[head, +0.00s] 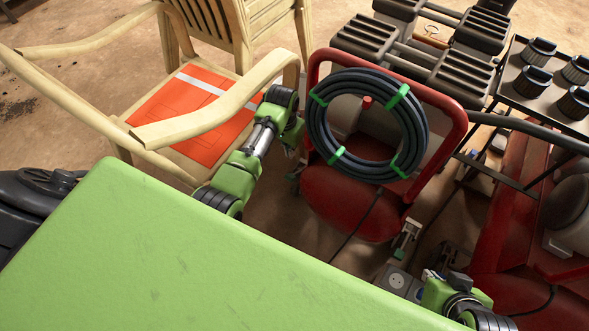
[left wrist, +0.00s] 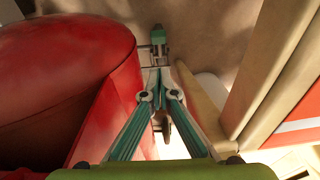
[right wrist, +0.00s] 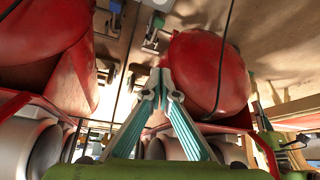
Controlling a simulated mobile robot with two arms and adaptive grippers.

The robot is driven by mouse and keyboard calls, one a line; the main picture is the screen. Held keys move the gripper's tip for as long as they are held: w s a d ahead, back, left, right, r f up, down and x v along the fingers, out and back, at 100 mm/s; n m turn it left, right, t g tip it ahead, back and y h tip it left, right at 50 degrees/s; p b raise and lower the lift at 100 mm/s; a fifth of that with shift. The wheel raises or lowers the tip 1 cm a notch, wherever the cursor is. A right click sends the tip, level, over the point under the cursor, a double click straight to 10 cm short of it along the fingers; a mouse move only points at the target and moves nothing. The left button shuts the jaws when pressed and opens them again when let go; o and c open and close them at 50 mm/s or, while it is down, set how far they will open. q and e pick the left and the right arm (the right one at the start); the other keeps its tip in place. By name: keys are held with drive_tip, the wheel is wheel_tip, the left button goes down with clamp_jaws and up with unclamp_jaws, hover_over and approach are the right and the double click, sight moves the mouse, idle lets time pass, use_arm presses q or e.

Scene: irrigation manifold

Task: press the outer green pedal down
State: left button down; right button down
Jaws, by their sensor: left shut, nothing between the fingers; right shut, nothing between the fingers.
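A small green-topped pedal (left wrist: 158,37) on a grey bracket shows just beyond my left fingertips in the left wrist view. In the head view a small greenish pedal (head: 293,174) sits low at the left side of the red tank. My left gripper (left wrist: 160,72) is shut and empty, pointing at the pedal with a gap that I cannot judge. In the head view its arm hides most of its fingers. My right gripper (right wrist: 160,74) is shut and empty near the red machines.
A red-framed machine (head: 350,205) carries a coiled dark hose (head: 368,125). A wooden chair (head: 200,125) with an orange folder (head: 185,100) stands close to my left arm. A rack with black caps (head: 535,80) is at the right. Brown floor shows between them.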

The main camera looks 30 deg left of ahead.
sight(292, 175)
use_arm(q)
drive_tip(key=shift+w+r, duration=0.6)
drive_tip(key=shift+w, duration=0.15)
use_arm(e)
drive_tip(key=shift+w+d+r, duration=0.1)
drive_tip(key=shift+w+r, duration=0.15)
drive_tip(key=shift+r, duration=0.45)
